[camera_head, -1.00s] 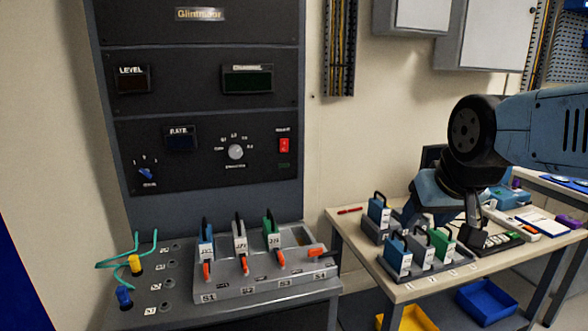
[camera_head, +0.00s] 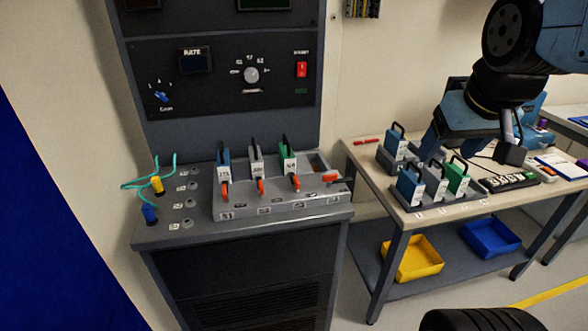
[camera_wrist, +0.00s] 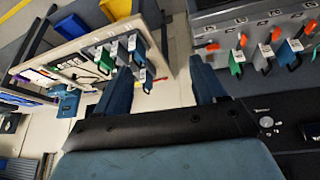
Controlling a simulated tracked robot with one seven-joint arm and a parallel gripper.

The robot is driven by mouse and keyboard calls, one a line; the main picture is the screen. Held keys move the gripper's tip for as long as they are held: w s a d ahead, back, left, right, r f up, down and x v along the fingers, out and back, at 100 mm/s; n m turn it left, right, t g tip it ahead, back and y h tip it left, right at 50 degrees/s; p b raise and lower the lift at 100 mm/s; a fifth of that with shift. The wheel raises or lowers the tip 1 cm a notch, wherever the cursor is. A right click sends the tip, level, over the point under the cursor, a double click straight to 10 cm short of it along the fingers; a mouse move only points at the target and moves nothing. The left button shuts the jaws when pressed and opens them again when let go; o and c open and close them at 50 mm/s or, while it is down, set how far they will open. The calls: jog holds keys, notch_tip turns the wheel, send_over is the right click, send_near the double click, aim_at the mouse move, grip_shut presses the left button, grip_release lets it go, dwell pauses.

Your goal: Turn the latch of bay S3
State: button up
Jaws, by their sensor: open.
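The bay rack (camera_head: 285,204) stands on the grey cabinet ledge, with bays S1 to S4. Bay S3 holds a green module (camera_head: 287,157) with a black handle. Its orange latch (camera_head: 295,183) points down the front, like those of S1 and S2. The S4 latch (camera_head: 331,178) lies sideways, and that bay looks empty. In the wrist view the S3 latch (camera_wrist: 243,39) is at upper right, beside the green module (camera_wrist: 237,62). My gripper (camera_head: 478,148) is open and empty over the side table, well right of the rack; its fingers (camera_wrist: 163,80) show apart in the wrist view.
The side table (camera_head: 400,222) carries several modules in holders, a red pen (camera_head: 366,142) and papers. Yellow (camera_head: 412,258) and blue (camera_head: 489,238) bins sit on its lower shelf. Green cables with a yellow plug (camera_head: 157,186) and blue plug (camera_head: 150,214) are left of the rack.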

jog(key=w+a+n+g, duration=0.2)
jog(key=w+a+n, duration=0.4)
jog(key=w, duration=0.1)
jog(key=n+g, duration=0.3)
jog(key=n, duration=1.1)
send_near(296, 179)
notch_tip(296, 179, down, 9)
jog(key=shift+w+r, duration=0.1)
jog(key=shift+w, duration=0.05)
jog(key=shift+c, duration=0.4)
jog(key=c, duration=1)
